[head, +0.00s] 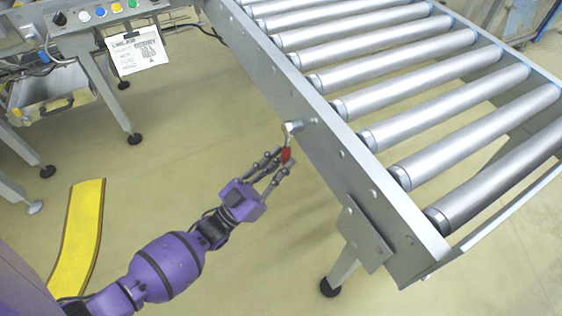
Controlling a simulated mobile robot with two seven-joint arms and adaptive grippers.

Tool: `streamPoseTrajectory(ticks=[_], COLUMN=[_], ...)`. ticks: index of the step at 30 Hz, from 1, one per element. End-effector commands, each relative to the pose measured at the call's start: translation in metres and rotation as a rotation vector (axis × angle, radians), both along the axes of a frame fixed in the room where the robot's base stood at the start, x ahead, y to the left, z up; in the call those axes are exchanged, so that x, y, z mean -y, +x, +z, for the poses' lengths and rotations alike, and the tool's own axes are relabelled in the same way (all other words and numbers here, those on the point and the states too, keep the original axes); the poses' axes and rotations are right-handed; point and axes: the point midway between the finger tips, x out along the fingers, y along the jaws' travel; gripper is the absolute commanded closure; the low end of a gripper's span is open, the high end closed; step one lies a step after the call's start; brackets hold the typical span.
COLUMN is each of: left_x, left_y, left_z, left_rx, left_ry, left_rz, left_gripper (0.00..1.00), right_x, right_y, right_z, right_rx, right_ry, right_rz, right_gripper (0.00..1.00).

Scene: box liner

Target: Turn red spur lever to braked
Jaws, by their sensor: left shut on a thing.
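The red spur lever (286,154) sits on the left side rail of the roller conveyor. Its metal pivot (292,128) is fixed to the rail, and the red handle points downward from it. My left gripper (280,161) comes in from the lower left and is shut on the red handle. The fingers hide part of the handle. My right gripper does not show in the head view.
The roller conveyor (335,112) runs across the upper right, with a support leg (341,269) below. A control panel (88,14) with coloured buttons and a hanging label sheet (137,50) are at upper left. A yellow strip (80,235) lies on the floor.

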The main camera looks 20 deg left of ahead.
Motion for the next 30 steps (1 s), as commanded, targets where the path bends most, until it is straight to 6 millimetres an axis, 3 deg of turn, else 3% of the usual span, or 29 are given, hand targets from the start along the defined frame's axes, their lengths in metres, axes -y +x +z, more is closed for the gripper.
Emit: streamPoseTrajectory(ticks=[2, 3, 6, 19, 30], left_x=[0.002, 0.002, 0.001, -0.004, -0.035], left_y=[-0.001, -0.001, 0.0, -0.007, -0.063], left_z=[0.0, 0.0, 0.0, -0.005, -0.043], left_rx=[0.003, 0.003, 0.002, -0.001, -0.002], left_ry=[0.004, 0.004, 0.003, 0.0, 0.002], left_rz=[-0.002, -0.002, -0.002, 0.0, 0.001], left_gripper=[1.0, 0.78, 0.65, 0.65, 0.65], right_x=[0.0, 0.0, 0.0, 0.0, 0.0], right_y=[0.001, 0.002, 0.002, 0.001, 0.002], right_z=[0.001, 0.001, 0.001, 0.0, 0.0], right_rx=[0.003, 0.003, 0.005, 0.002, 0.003], right_ry=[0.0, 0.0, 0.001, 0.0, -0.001], right_rz=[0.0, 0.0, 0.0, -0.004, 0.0], right_gripper=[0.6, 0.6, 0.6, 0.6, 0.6])
